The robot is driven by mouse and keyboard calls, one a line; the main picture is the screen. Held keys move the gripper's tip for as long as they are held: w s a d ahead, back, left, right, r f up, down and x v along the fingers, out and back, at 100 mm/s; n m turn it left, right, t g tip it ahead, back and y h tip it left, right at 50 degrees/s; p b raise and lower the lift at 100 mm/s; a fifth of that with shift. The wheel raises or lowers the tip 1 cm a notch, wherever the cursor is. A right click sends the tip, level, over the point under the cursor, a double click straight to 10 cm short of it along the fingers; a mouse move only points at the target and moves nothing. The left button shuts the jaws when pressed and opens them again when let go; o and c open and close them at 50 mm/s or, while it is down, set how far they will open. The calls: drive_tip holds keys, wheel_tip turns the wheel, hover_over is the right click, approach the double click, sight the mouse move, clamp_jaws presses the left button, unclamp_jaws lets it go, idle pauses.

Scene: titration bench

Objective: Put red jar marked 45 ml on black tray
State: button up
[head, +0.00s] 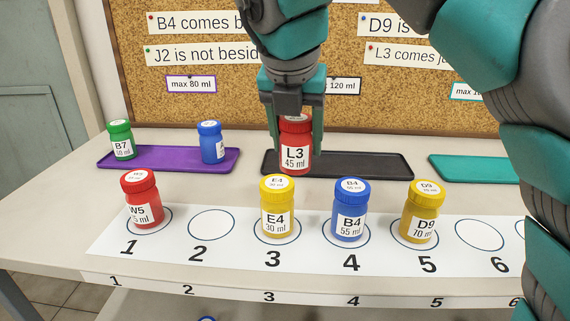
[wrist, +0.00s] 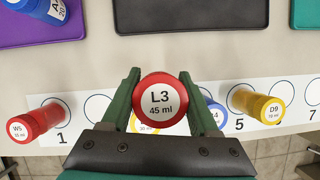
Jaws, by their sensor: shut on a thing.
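The red jar L3, marked 45 ml (head: 295,158), is upright between the fingers of my gripper (head: 296,140), which is shut on it. In the wrist view its lid (wrist: 160,98) shows between the two fingertips (wrist: 159,80). The black tray (head: 370,165) lies at the back of the bench, behind the jar in the head view. In the wrist view the black tray (wrist: 190,15) is at the top, empty where seen, and the jar appears short of it. The jar seems held above the bench; its exact height is hard to tell.
A purple tray (head: 178,165) with a green jar (head: 121,140) and a blue jar (head: 211,142) is at left; a teal tray (head: 480,170) at right. In front, a numbered strip (head: 105,235) holds W5, E4, B4 and D9. Spots 2 and 6 are empty.

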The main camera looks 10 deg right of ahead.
drive_tip(key=w+f, duration=0.1)
drive_tip(key=w, duration=0.4)
drive_tip(key=w+d+f+p, duration=0.1)
drive_tip(key=w, duration=0.3)
drive_tip(key=w+d+f, duration=0.1)
drive_tip(key=w, duration=0.4)
drive_tip(key=shift+w+d+f+p, duration=0.15)
drive_tip(key=shift+w+f+p, duration=0.05)
drive_tip(key=shift+w+p, duration=0.1)
drive_tip(key=shift+f, duration=1.8)
drive_tip(key=shift+f, duration=0.1)
drive_tip(key=o, duration=1.4)
